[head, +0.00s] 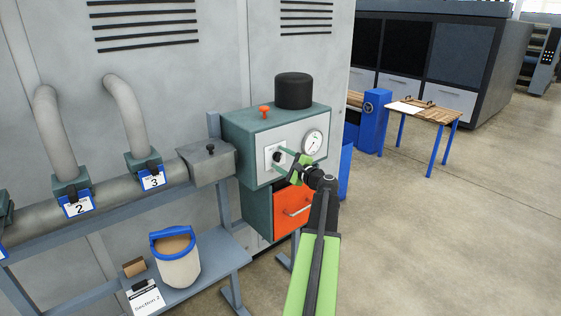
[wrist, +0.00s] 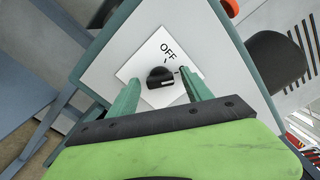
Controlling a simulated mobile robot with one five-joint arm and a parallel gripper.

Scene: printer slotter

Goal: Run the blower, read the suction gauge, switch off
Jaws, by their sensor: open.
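The blower's teal control box (head: 243,128) has a light front panel. A black rotary knob (head: 277,157) sits on a white plate; it also shows in the wrist view (wrist: 160,77). The plate reads "OFF" (wrist: 167,51); a second label is mostly hidden by a finger. The knob's white mark lies to one side, not clearly at OFF. The round white suction gauge (head: 312,143) is right of the knob; its reading is too small to tell. My gripper (head: 281,160) is open, one green finger on each side of the knob; contact cannot be told.
A black cap (head: 293,90) and an orange-red button (head: 264,111) top the box. An orange drawer (head: 292,207) is below. A grey pipe (head: 110,198) with numbered gates and a bucket (head: 178,262) on a shelf stand left. Floor at right is open, before a wooden table (head: 418,111).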

